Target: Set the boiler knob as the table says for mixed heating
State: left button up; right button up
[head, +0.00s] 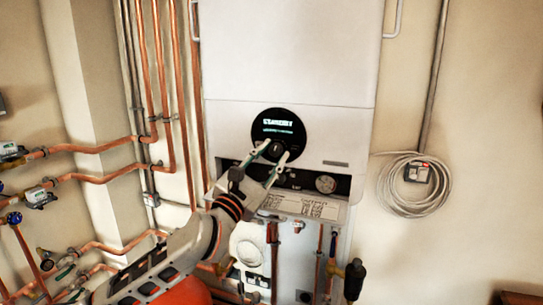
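The white boiler (290,60) hangs on the wall at centre. Its round black control panel (262,118) has a lit display (277,124) whose text is too small to read. A dark knob (275,147) sits low on this panel, partly hidden by my gripper. My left gripper (273,152) reaches up from below, its two fingers apart on either side of the knob. I cannot tell whether they touch it. The printed table (313,207) lies on the panel under the boiler; its words are too small to read. My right gripper is not in view.
A pressure gauge (325,184) sits in the dark recess below the boiler. Copper pipes (172,80) with valves and meters run along the left wall. A coiled grey hose (413,185) hangs at right. The space right of the boiler front is clear.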

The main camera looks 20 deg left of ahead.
pick_arm(q)
jog(key=shift+s, duration=0.1)
jog(key=v, duration=1.1)
jog(key=shift+s+a+f, duration=0.15)
jog(key=shift+s, duration=0.2)
jog(key=shift+f, duration=0.1)
